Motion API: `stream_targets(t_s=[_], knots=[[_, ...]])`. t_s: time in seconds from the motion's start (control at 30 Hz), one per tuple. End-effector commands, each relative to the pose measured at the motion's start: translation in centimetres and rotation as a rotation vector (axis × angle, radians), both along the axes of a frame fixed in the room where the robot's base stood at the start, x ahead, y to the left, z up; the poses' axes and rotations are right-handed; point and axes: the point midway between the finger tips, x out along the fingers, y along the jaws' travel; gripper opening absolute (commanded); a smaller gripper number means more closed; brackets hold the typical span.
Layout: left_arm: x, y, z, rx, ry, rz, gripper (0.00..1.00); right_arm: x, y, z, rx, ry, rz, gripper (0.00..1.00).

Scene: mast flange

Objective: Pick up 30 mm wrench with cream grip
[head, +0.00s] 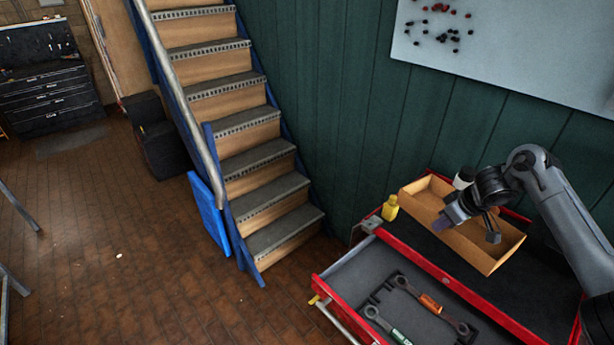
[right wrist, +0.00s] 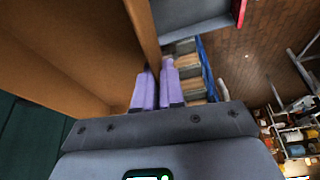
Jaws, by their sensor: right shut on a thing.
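A wrench with an orange grip (head: 430,303) and one with a green grip (head: 401,338) lie in a black holder in the open drawer (head: 345,272). I cannot make out a wrench with a cream grip. My left gripper is not in view.
A yellow bottle (head: 390,208) stands left of the box and a white-and-dark container (head: 463,178) behind it. The red cart (head: 420,250) stands by a green wall. A staircase (head: 265,190) rises to the left. The brown floor has free room.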

Motion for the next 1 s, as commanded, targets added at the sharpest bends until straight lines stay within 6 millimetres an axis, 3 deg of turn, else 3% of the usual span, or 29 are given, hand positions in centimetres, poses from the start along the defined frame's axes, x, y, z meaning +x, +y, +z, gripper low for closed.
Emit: stream_targets(t_s=[0.03,0.23,1.0], knots=[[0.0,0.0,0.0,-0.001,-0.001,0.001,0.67,1.0,0.7,1.0,0.002,-0.002,-0.012,0.00],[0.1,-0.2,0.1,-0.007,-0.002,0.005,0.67,3.0,1.9,2.7,0.002,-0.001,-0.050,0.00],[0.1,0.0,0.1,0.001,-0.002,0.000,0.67,4.8,3.3,3.3,0.004,-0.002,-0.114,0.00]])
